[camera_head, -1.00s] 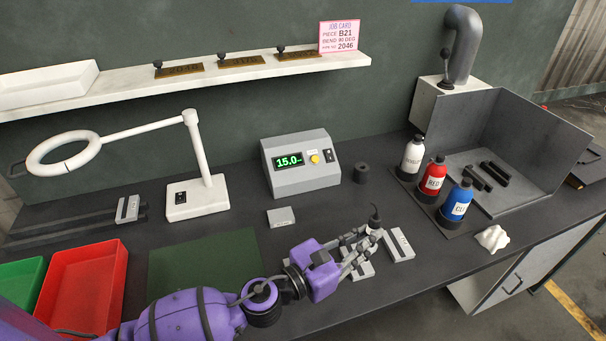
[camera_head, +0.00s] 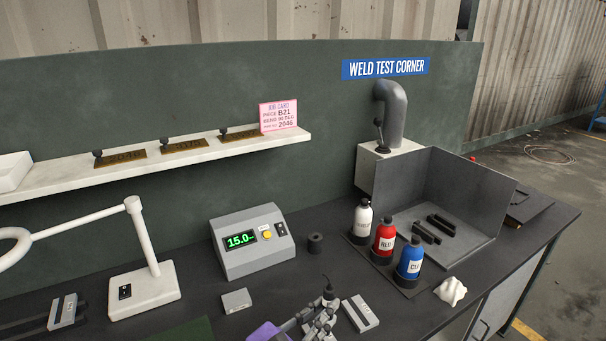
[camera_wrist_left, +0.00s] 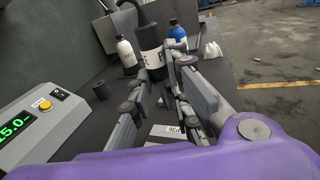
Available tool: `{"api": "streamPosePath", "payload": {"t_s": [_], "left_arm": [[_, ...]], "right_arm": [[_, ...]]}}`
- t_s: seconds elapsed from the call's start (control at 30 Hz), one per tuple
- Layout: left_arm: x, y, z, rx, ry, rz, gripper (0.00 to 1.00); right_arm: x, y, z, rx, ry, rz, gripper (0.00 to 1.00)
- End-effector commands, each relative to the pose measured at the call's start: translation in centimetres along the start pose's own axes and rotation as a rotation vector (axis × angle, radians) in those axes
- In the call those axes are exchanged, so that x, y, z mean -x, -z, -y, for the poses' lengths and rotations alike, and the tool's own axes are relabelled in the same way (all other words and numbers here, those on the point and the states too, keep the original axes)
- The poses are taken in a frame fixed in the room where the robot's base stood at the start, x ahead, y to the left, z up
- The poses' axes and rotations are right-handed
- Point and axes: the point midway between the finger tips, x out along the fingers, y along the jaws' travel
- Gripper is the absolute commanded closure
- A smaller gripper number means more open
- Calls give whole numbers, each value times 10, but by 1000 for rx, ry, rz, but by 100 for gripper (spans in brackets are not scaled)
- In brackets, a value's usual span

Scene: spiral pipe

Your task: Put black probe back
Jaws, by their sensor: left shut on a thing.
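The black probe (camera_head: 328,292) stands about upright in my left gripper (camera_head: 320,322), near the bottom edge of the head view. In the left wrist view the probe (camera_wrist_left: 151,52) is a black cylinder with a white label, partly read, and a dark top. The fingers of my left gripper (camera_wrist_left: 153,75) are shut around it. I cannot tell whether the probe's lower end touches the bench. A short black cylinder (camera_head: 315,243), perhaps a holder, stands on the bench beside the grey meter (camera_head: 248,240), which reads about 15.0. My right gripper is not in view.
White, red (camera_head: 384,238) and blue (camera_head: 410,262) bottles stand on a dark mat at right. Behind them is a grey booth (camera_head: 480,190) with dark bars. A grey block (camera_head: 360,313) lies right of my gripper, another (camera_head: 236,301) left. A lamp (camera_head: 145,285) stands at left.

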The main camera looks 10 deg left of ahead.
Motion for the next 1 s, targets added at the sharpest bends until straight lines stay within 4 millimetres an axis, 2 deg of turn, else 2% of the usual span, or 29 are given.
{"api": "streamPosePath", "payload": {"t_s": [0.23,0.37,0.5,0.7,0.83,1.0], "left_arm": [[7,-36,-21,1,-125,-4,100],[37,-56,-40,11,-282,-17,100],[80,-68,-60,12,-448,-31,100],[138,-69,-74,8,-609,-43,100],[154,-59,-73,5,-635,-44,100],[160,-52,-72,6,-643,-41,100]], "right_arm": [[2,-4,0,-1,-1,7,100],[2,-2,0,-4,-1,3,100],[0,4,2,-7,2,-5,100],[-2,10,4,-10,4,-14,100],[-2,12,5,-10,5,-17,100],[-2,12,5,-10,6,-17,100]]}}
